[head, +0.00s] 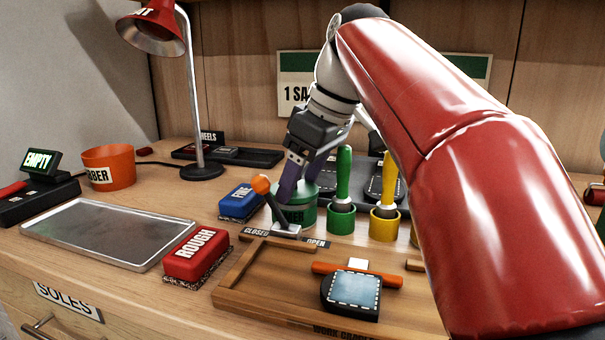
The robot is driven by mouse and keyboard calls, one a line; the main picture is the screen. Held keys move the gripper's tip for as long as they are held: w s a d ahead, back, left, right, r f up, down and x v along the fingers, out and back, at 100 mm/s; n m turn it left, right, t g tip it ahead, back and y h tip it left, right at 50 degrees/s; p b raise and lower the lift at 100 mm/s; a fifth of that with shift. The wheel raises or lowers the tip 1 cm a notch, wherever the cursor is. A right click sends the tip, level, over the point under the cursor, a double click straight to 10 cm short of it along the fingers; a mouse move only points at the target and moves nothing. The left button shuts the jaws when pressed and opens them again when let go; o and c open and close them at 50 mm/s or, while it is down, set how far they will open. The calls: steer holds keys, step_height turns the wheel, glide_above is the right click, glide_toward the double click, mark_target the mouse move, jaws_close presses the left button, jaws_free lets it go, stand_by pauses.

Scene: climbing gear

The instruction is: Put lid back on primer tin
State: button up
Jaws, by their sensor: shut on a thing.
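The green primer tin (308,217) stands on the bench behind the lever, its label partly covered by the lever. My gripper (302,183) points down at the top of the tin, its purple fingers shut on the green lid at the tin's top. I cannot tell whether the lid is fully seated or slightly above the rim.
The orange-knobbed lever (262,186) stands close in front of the tin. A blue FINE block (240,203) is to its left, and a green-handled brush in a green pot (341,218) to its right. A red ROUGH block (196,255), metal tray (60,240) and wooden cradle (255,290) are nearer.

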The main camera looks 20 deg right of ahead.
stand_by(0.4)
steer(key=o, duration=1)
steer(key=shift+o, duration=0.7)
steer(key=shift+r+p, duration=1.15)
steer(key=shift+r, duration=0.25)
steer(key=shift+a+r, duration=0.15)
steer(key=shift+r, duration=1.95)
steer(key=shift+c, duration=0.3)
jaws_close()
